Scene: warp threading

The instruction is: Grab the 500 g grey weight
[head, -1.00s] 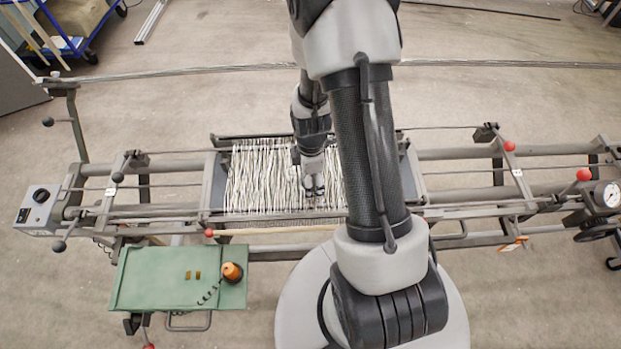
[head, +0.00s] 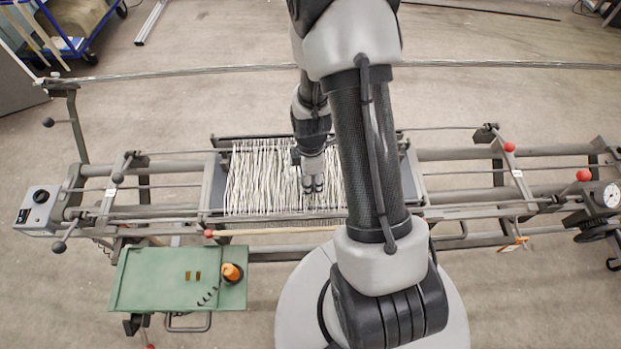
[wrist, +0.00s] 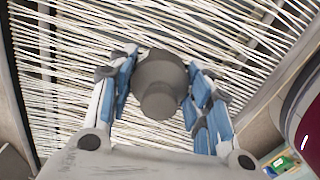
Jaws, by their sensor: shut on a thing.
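The grey weight (wrist: 160,84) is a round, stepped cylinder with a wide body and a narrower round end. In the wrist view it sits between the two blue-padded fingers of my gripper (wrist: 162,100), which are shut on it. In the head view my gripper (head: 313,186) is over the white warp threads (head: 262,178), right of their middle. The weight cannot be made out clearly there, and its marking is not readable. Whether it touches the threads cannot be told.
The loom frame's rails and levers spread to both sides. A green tray (head: 150,278) at the front left bears an orange spool (head: 231,272), two small brass pieces (head: 193,275) and several small dark pieces. A dial gauge (head: 611,195) is at the far right.

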